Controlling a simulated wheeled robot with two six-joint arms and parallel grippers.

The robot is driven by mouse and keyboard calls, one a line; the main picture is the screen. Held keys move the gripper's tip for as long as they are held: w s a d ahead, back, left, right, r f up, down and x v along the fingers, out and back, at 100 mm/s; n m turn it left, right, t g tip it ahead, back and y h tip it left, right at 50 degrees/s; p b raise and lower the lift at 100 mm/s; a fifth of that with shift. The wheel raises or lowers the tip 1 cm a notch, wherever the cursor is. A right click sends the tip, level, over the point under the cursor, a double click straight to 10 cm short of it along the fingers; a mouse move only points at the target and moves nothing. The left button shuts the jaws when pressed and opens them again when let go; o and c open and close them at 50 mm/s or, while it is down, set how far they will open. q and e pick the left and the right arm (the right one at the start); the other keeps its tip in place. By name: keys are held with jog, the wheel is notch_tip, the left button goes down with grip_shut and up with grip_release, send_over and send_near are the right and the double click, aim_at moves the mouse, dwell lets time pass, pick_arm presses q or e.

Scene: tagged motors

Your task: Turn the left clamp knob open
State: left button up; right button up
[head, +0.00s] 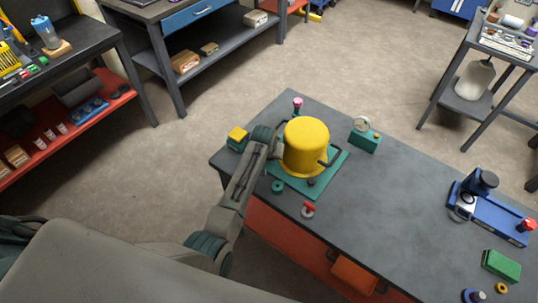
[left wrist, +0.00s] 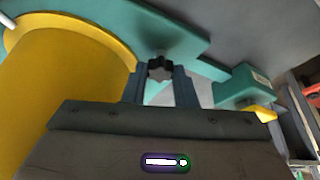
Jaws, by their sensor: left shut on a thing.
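The yellow dome-shaped housing (head: 306,147) stands on a teal plate (head: 325,183) on the dark bench. My left gripper (head: 283,136) reaches in against the left side of the housing. In the left wrist view a black star-shaped clamp knob (left wrist: 160,70) sits between the two fingertips of my left gripper (left wrist: 159,83), which is shut on it. The yellow housing (left wrist: 65,85) fills the left of that view. In the head view this knob is hidden by the gripper and housing. Another dark knob (head: 312,181) shows at the front of the plate. My right gripper is not in view.
On the bench are a teal block with a round dial (head: 364,139), a red-topped part (head: 308,209), a pink-topped post (head: 297,104) and a blue fixture (head: 485,210). The bench middle, right of the plate, is clear.

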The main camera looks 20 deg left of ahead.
pick_arm(q)
jog(key=o, duration=0.9)
jog(key=shift+c, duration=0.2)
jog(key=shift+o, duration=0.7)
jog(key=b+v, duration=0.2)
jog(key=v, duration=0.8)
jog(key=shift+r+b, duration=0.3)
jog(key=shift+r, duration=0.1)
jog(key=shift+s, duration=0.1)
